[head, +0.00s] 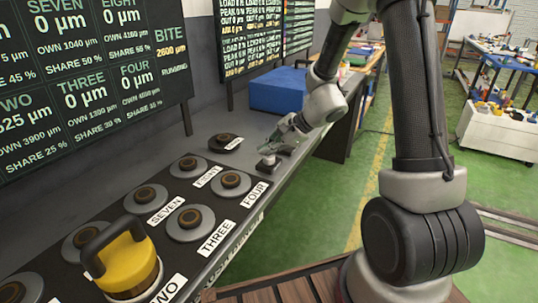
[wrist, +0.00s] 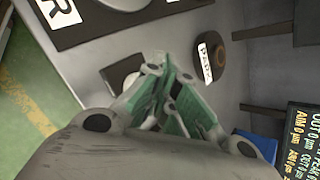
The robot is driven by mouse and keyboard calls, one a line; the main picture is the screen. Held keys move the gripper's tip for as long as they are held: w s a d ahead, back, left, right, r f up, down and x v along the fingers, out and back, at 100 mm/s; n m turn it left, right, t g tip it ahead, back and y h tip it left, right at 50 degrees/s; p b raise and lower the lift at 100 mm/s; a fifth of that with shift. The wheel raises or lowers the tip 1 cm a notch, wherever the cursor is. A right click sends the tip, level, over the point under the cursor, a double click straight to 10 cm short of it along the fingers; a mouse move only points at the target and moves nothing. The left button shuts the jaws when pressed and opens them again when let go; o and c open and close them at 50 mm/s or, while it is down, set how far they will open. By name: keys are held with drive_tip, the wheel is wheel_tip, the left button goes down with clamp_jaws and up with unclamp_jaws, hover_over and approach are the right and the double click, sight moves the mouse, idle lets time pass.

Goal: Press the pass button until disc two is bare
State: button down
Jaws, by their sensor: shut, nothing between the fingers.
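The pass button (head: 268,163) appears as a small grey block with a dark base on the bench, past disc FOUR; its label is unreadable. It shows partly behind my fingers in the wrist view (wrist: 122,72). My gripper (head: 277,146) is shut and empty, its green-lined fingers together just over the button; I cannot tell whether they touch it. The fingers also show in the wrist view (wrist: 160,80). Disc two, near the TWO label (head: 170,289), lies under a yellow block (head: 127,265) with a black handle. The board (head: 85,85) shows a nonzero micrometre figure, partly cut off, under TWO.
Discs THREE (head: 190,222), FOUR (head: 230,183) and SEVEN (head: 146,198) carry only low knobs. A dark round pad (head: 225,141) with a white label sits behind the button. A blue box (head: 290,90) stands farther along the bench. Green floor lies right of the bench.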

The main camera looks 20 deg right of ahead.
sight(268, 157)
idle(0.5)
drive_tip(key=shift+r, duration=0.95)
wheel_tip(268, 157, up, 5)
idle(0.7)
